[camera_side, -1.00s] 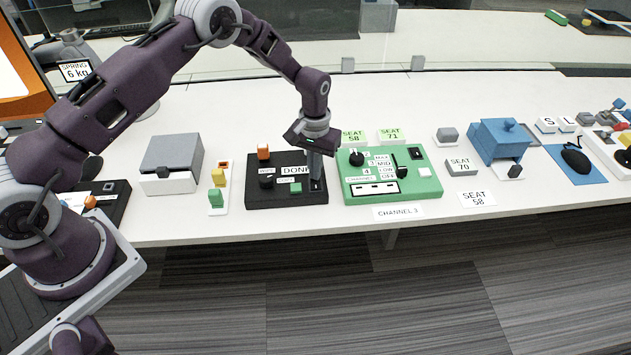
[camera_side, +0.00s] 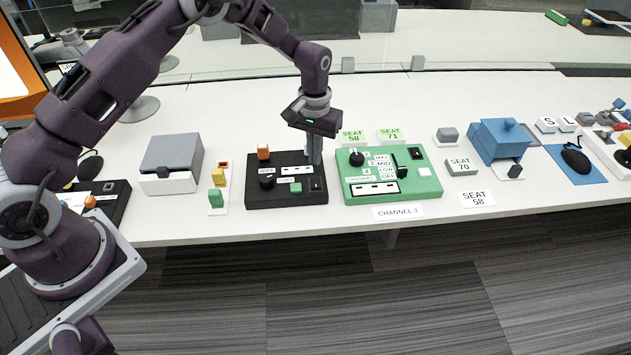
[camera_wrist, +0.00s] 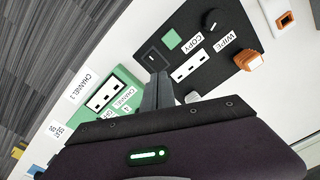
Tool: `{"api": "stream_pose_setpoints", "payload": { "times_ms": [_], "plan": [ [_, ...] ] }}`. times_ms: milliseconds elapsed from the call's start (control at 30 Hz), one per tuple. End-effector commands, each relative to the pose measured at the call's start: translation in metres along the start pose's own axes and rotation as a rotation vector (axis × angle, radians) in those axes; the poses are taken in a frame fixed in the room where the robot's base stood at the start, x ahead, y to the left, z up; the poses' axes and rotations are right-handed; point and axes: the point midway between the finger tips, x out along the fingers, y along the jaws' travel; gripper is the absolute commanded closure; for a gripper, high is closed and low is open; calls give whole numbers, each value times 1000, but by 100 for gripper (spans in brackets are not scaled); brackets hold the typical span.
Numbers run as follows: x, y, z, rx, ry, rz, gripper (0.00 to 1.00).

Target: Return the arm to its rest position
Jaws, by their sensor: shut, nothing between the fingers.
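My gripper (camera_side: 314,160) points down just above the far right part of a black control box (camera_side: 287,203), with its fingers together and nothing between them. The box carries a black knob, an orange block, a green button, a small display strip with dashes and a black switch (camera_side: 316,184) at its right. In the wrist view the shut fingers (camera_wrist: 155,82) reach toward that switch (camera_wrist: 152,57). I cannot tell whether the fingertips touch the box.
A green control box (camera_side: 425,190) with a knob and slider stands close to the right. To the left are a colored block strip (camera_side: 216,203) and a grey-lidded box (camera_side: 172,160). A blue box (camera_side: 497,143) stands farther right. The table's front edge is clear.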

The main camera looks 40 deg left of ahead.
Motion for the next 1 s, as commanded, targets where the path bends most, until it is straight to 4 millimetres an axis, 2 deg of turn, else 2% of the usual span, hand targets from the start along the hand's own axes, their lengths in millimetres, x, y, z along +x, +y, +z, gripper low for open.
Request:
{"api": "stream_pose_setpoints", "payload": {
  "times_ms": [133, 433, 500, 567, 667, 700, 767, 800, 867, 900, 1000],
  "plan": [
    [-11, 0, 0, 0, 0, 0, 100],
    [-14, 0, 0, 1, 2, 1, 100],
    [-32, 0, 1, 7, 17, 5, 100],
    [-68, -2, 6, 18, 46, 14, 100],
    [-150, -11, 35, 53, 113, 33, 100],
    [-181, -16, 53, 69, 142, 40, 100],
    [-222, -24, 84, 93, 187, 49, 100],
    [-245, -31, 107, 110, 217, 54, 100],
    [-273, -42, 144, 134, 261, 60, 100],
    [-287, -49, 170, 151, 291, 63, 100],
    [-306, -67, 234, 189, 365, 69, 100]
  ]
}}
